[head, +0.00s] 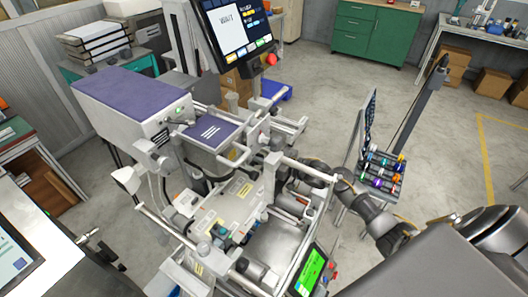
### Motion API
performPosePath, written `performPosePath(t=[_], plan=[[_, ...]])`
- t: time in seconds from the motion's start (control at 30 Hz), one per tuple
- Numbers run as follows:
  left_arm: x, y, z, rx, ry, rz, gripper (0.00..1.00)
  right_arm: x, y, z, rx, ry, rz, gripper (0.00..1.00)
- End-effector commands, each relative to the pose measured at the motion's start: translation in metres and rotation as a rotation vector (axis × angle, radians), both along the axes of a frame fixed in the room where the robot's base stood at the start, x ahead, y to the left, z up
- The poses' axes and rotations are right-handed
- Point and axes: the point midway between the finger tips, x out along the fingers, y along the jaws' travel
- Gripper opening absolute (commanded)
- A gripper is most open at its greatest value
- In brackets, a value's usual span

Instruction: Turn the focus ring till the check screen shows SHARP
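A large dark monitor (237,30) at the top centre shows a white panel with a word that looks like WAIT and several coloured buttons. A small tilted screen (311,271) at the bottom right of the machine is lit green; its text is too small to read. I cannot tell which is the check screen. I cannot make out the focus ring among the machine's parts. My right arm comes in from the right, and its dark end (312,172) is at the machine's right side. Its fingers are not clear among the frame rails. My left gripper is not in view.
The white machine (120,108) with purple covers and many rails fills the centre. A rack of coloured items (382,172) stands right of it. A green cabinet (368,30) is at the back. Open floor lies between them. A tablet screen (12,258) is at bottom left.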

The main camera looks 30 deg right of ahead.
Motion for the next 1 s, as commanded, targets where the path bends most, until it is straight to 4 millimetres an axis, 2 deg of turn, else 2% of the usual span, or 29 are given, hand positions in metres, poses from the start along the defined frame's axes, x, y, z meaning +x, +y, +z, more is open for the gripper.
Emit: performPosePath(t=[0.1, 0.13, 0.3, 0.67, 1.0], plan=[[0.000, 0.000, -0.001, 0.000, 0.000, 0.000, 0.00, 0.001, -0.001, 0.001, -0.001, -0.003, -0.001, 0.17], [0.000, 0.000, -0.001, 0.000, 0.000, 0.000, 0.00, 0.001, -0.001, 0.001, -0.001, -0.003, 0.000, 0.43], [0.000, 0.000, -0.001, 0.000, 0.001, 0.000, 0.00, 0.001, 0.000, 0.000, 0.000, -0.002, 0.001, 0.62], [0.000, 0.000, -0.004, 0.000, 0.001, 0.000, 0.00, -0.006, -0.004, -0.001, -0.001, -0.002, 0.002, 0.62], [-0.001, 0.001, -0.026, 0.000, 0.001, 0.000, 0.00, -0.058, -0.040, -0.004, -0.004, 0.000, 0.002, 0.62]])
